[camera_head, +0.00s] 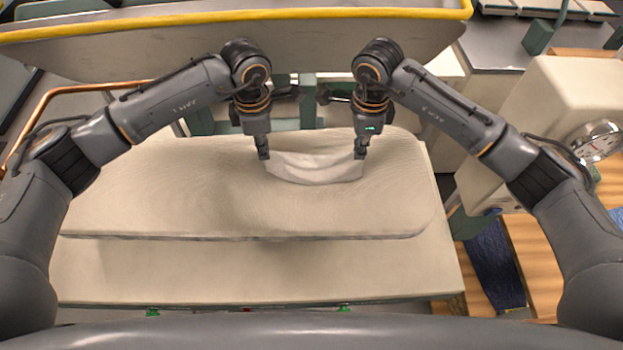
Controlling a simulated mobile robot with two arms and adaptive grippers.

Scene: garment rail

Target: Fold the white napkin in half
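The white napkin (314,171) lies on the upper beige board (180,195), near its far edge. It spans the gap between my two grippers, and its upper edge sags between them with soft creases. My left gripper (263,156) points down at the napkin's left end, its fingers close together and appearing shut on the cloth there. My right gripper (360,155) points down at the right end and likewise appears shut on the cloth. The fingertips and the pinched cloth are small, and the napkin's far side is partly hidden.
A lower beige board (250,275) extends nearer to me. A pale panel with a yellow rail (300,14) crosses behind my wrists. The near board surface is clear.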

